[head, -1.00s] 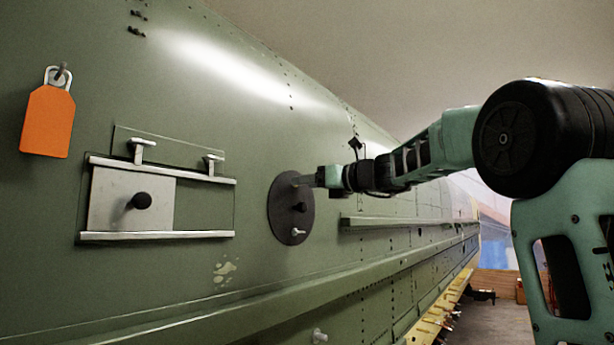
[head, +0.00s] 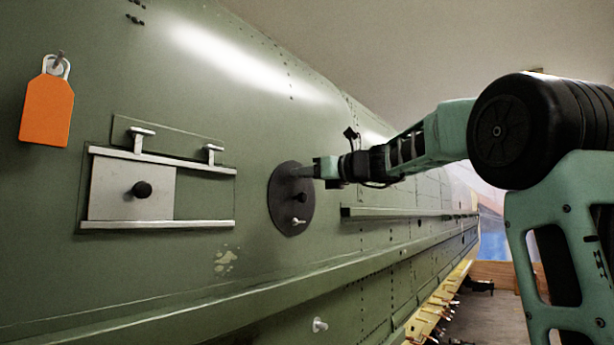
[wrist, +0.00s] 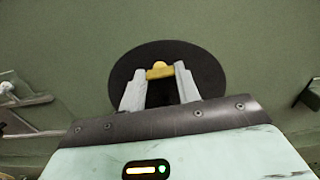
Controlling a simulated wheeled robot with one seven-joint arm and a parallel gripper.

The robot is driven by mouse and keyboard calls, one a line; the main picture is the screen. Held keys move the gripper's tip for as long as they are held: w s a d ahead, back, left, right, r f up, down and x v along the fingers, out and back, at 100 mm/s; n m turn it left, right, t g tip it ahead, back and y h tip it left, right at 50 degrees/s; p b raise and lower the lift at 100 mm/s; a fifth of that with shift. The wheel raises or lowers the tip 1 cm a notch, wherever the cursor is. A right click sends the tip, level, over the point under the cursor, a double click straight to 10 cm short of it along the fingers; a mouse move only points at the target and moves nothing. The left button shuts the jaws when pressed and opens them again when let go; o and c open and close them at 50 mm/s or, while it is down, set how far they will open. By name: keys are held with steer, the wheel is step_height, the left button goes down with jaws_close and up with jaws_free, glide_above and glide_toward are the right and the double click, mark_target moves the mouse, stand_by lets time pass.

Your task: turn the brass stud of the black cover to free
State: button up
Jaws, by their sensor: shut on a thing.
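The black cover (head: 291,212) is a dark disc on the green fuselage skin, with a dark knob (head: 301,197) at its middle and a small pale stud (head: 298,222) near its lower edge. My gripper (head: 300,171) is at the upper part of the cover. In the wrist view the cover (wrist: 207,77) lies behind my gripper (wrist: 160,74). Its two pale fingers are shut on the brass stud (wrist: 159,68), which shows between the fingertips. My gripper hides this stud in the head view.
Left of the cover is a pale sliding plate (head: 110,190) with a dark knob, between two rails. An orange tag (head: 47,108) hangs at upper left. A ledge (head: 370,212) starts just right of the cover, and a long rail runs below.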

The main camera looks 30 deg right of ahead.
steer(key=shift+f+n+b, duration=0.1)
steer(key=shift+n+b, duration=6.55)
steer(key=shift+n, duration=1.95)
steer(key=o, duration=1)
steer(key=shift+s, duration=0.1)
steer(key=b+v, duration=0.5)
steer(key=v, duration=1.2)
steer(key=shift+s, duration=0.1)
